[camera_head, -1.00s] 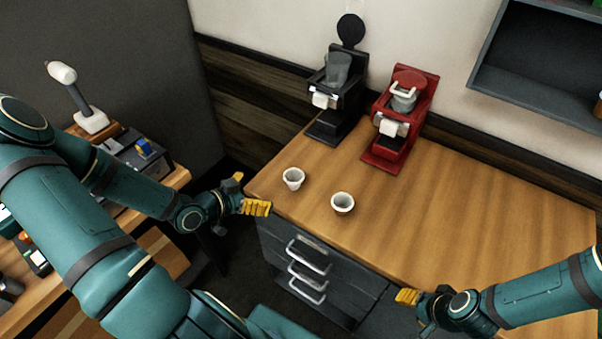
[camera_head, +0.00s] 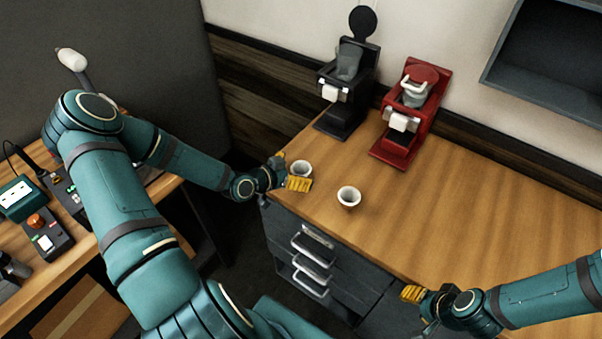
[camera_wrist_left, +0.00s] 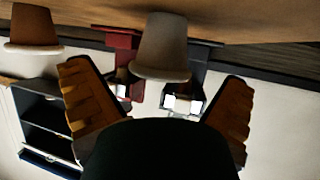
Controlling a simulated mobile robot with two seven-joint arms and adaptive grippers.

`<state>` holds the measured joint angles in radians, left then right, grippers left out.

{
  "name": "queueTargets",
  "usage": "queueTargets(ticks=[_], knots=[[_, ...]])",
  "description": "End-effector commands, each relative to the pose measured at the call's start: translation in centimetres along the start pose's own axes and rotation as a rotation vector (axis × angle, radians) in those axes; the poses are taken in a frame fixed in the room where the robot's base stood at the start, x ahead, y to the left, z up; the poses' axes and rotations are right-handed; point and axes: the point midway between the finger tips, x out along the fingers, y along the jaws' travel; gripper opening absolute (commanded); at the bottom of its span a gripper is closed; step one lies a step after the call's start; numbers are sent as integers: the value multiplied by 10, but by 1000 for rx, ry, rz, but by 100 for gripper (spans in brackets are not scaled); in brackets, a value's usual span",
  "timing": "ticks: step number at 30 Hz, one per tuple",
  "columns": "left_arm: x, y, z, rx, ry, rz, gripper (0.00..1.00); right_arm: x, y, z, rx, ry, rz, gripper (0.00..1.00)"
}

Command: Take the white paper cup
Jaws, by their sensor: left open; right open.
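The other cup (camera_wrist_left: 33,28) is off to the side there. My right gripper (camera_head: 414,297) is open and empty near the counter's front edge.
A black brewer (camera_head: 345,95) and a red brewer (camera_head: 405,120) stand at the counter's back. Drawers (camera_head: 312,258) with handles are below its front edge. A grey shelf (camera_head: 550,60) hangs at upper right. The counter's right part is clear.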

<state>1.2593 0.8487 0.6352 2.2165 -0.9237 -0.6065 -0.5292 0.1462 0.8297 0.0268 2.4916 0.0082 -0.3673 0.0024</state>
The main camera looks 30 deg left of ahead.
Motion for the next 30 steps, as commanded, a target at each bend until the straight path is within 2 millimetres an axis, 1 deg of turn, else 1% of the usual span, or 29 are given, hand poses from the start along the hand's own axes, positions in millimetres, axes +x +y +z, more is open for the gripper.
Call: queueTargets(ticks=[1,4,11,12,13,14,15,17,18,27,30], knots=[[7,0,0,0,1,1,100,0,0,0,0,0,0,47],[15,0,1,-1,0,0,100,0,0,0,0,0,0,47],[17,0,1,-1,-1,-1,100,0,0,0,0,0,0,47],[16,0,1,0,-1,-1,96,0,0,0,0,0,0,47],[16,0,1,0,-1,-1,86,0,0,0,0,0,0,47],[16,0,1,0,-1,-1,78,0,0,0,0,0,0,47],[16,0,1,0,-1,-1,68,0,0,0,0,0,0,47],[16,0,1,0,-1,-1,55,0,0,0,0,0,0,47],[16,0,1,0,-1,-1,52,0,0,0,0,0,0,47],[16,0,1,0,-1,-1,51,0,0,0,0,0,0,47],[14,0,-4,2,-1,-1,51,0,0,0,0,0,0,47]])
